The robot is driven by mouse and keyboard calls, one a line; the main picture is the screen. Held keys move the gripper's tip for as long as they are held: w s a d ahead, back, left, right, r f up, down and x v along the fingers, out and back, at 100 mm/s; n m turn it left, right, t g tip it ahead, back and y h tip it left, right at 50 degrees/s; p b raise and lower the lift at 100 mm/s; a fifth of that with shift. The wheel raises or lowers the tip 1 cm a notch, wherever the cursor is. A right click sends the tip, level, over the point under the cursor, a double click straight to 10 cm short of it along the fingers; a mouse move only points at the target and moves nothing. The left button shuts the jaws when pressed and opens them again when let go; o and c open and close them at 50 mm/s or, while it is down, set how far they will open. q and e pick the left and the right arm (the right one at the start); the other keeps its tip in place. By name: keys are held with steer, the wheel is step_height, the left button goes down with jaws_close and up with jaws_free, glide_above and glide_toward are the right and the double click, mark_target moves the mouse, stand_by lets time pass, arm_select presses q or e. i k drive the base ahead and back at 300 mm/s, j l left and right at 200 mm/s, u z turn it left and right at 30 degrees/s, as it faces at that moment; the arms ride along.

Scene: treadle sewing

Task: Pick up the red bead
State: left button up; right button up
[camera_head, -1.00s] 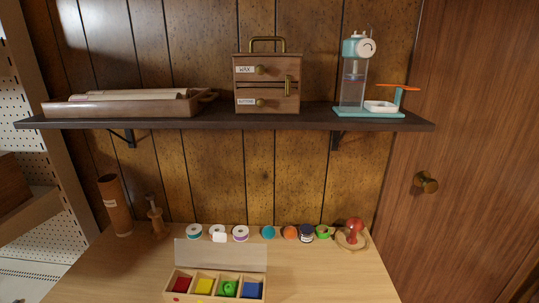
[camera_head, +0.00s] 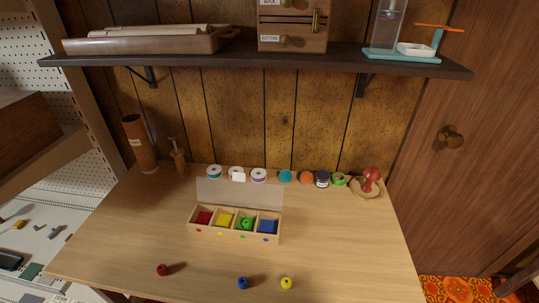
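The red bead (camera_head: 162,270) lies on the wooden table (camera_head: 120,240) toward its front left. It is small, dark red and round, with open tabletop around it. A blue bead (camera_head: 243,283) and a yellow bead (camera_head: 286,283) lie to its right near the front edge. A wooden sorting box (camera_head: 234,234) stands behind them with red, yellow, green and blue compartments and a clear lid standing up at the back. A green bead (camera_head: 247,224) sits in the green compartment. Neither of my grippers shows in the view.
A row of tape or thread rolls (camera_head: 259,176) and small jars lines the table's back. A red-handled stamp (camera_head: 370,180) stands at the back right, a brown cylinder (camera_head: 139,144) at the back left. A dark shelf (camera_head: 260,57) overhangs the back. The table's front left is clear.

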mark_target(163, 271)
steer(key=u, duration=1.3)
steer(key=j+z, duration=1.1)
steer(key=k+j, duration=0.05)
